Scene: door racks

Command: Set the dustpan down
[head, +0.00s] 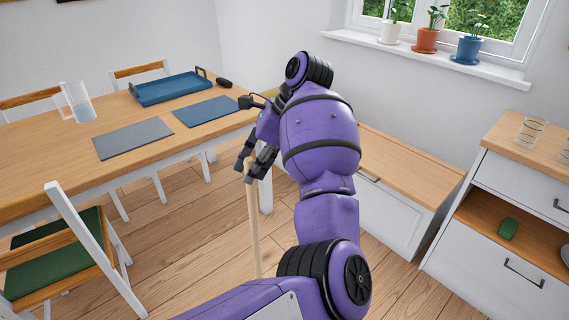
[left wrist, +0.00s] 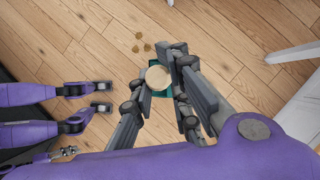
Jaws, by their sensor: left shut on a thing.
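My left gripper (head: 256,163) is shut on the pale wooden handle (head: 255,230) of the dustpan, which hangs upright beside the table's near right corner. In the left wrist view, the round handle end (left wrist: 158,78) sits between the fingers of the left gripper (left wrist: 168,82). The teal pan (left wrist: 181,103) shows far below, partly hidden by the handle and fingers. I cannot tell whether it touches the floor. My right gripper is not seen.
Several small brown crumbs (left wrist: 139,46) lie on the wooden floor by the pan. A table (head: 120,178) with a blue tray (head: 170,92) and a pitcher (head: 78,103) stands left. A green-seated chair (head: 65,262) is in front; white cabinets (head: 395,215) stand right.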

